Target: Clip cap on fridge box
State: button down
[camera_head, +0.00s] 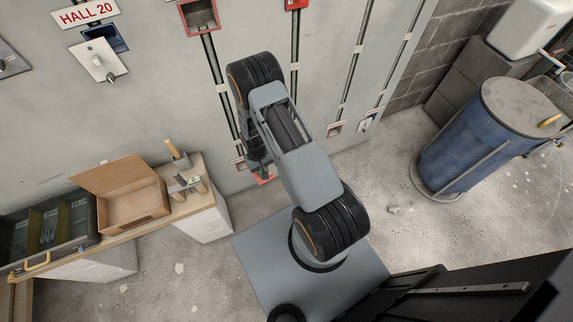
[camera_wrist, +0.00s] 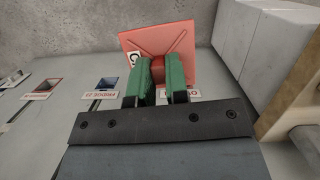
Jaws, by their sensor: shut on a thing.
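My gripper (camera_wrist: 165,82) has green fingers shut on the red stub of a square red cap (camera_wrist: 160,42) with raised crossed ribs. A white tag with a letter that looks like C sits at the cap's edge. In the head view the cap's red edge (camera_head: 265,178) shows low by the wall, under my arm. The fridge box (camera_wrist: 107,82) is a blue-lined open recess left of the cap in the wrist view, above its FRIDGE label (camera_wrist: 102,96). The cap is apart from that box. My arm hides the fridge box in the head view.
A red box (camera_wrist: 42,84) lies farther left. A label (camera_wrist: 190,94) shows partly behind my fingers. A white drawer cabinet (camera_wrist: 260,45) stands close on the right. The head view shows a workbench with an open carton (camera_head: 122,195) and a blue drum (camera_head: 470,135).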

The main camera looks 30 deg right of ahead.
jog(key=w+f+t+b, duration=0.2)
jog(key=w+f+b, duration=0.3)
jog(key=f+b, duration=0.55)
jog(key=w+f+t+b, duration=0.3)
jog(key=w+f+b, duration=0.3)
jog(key=b, duration=0.7)
jog(key=w+d+f+t+b, duration=0.1)
jog(key=d+f+t+b, duration=0.3)
jog(key=d, duration=0.4)
jog(key=w+d+f+m+t+h+b, duration=0.1)
jog(key=d+f+t+b, duration=0.3)
jog(key=d, duration=0.5)
jog(key=w+d+f+t+b, duration=0.1)
jog(key=d+f+t+b, duration=0.3)
jog(key=d+b, duration=0.3)
jog(key=shift+w+d+f+t+h, duration=0.15)
jog(key=shift+d+f+t+h, duration=0.25)
jog(key=shift+d, duration=0.4)
jog(key=shift+x, duration=0.9)
